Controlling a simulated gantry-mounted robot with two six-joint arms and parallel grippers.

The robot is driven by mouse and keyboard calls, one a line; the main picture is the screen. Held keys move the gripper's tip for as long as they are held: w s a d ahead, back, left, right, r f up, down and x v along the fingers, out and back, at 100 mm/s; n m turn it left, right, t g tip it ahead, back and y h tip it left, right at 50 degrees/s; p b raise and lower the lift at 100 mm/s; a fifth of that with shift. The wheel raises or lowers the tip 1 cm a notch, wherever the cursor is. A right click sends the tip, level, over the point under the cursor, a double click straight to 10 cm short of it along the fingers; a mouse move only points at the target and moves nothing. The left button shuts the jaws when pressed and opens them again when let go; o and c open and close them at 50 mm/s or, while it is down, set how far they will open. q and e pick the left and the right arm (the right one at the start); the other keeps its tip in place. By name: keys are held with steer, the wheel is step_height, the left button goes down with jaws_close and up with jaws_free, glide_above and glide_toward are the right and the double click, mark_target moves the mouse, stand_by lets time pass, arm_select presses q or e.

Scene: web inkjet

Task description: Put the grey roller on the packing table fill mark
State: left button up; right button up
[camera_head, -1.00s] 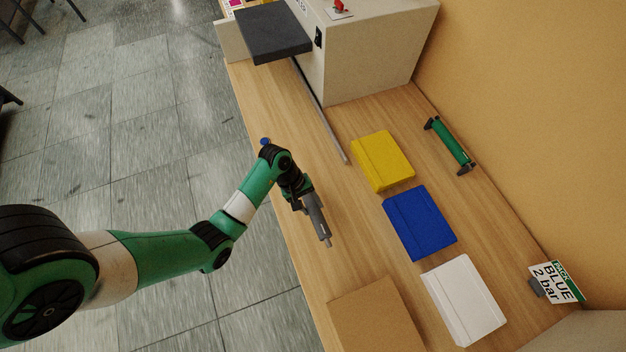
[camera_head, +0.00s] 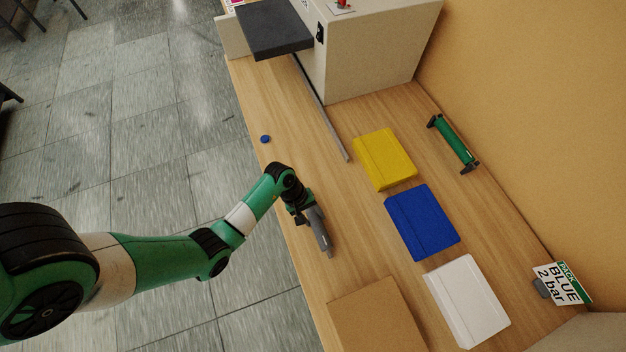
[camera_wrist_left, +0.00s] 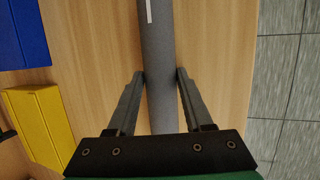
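The grey roller (camera_head: 321,232) is a dark grey cylinder with a thin tip, over the wooden table. In the left wrist view the grey roller (camera_wrist_left: 158,50) runs up between the two fingers and has a short white stripe near the top edge. My left gripper (camera_head: 310,212) is shut on it, with both fingertips against its sides, as the wrist view shows (camera_wrist_left: 161,72). I cannot tell how high it is above the table (camera_head: 290,120). No fill mark is clearly recognisable. My right gripper is not in view.
Yellow (camera_head: 384,159), blue (camera_head: 422,222) and white (camera_head: 467,300) boxes stand in a row right of the gripper. A brown box (camera_head: 375,318) is in front. A green roller (camera_head: 453,144) lies near the wall. A blue disc (camera_head: 265,139) lies by the edge.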

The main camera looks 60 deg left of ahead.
arm_select(q)
steer(key=shift+o, duration=0.2)
steer(key=shift+s+a+r, duration=0.1)
steer(key=shift+r, duration=0.35)
steer(key=p+v, duration=0.3)
steer(key=v, duration=0.8)
steer(key=shift+r+p, duration=0.15)
steer(key=shift+p, duration=0.15)
steer(key=shift+a, duration=0.1)
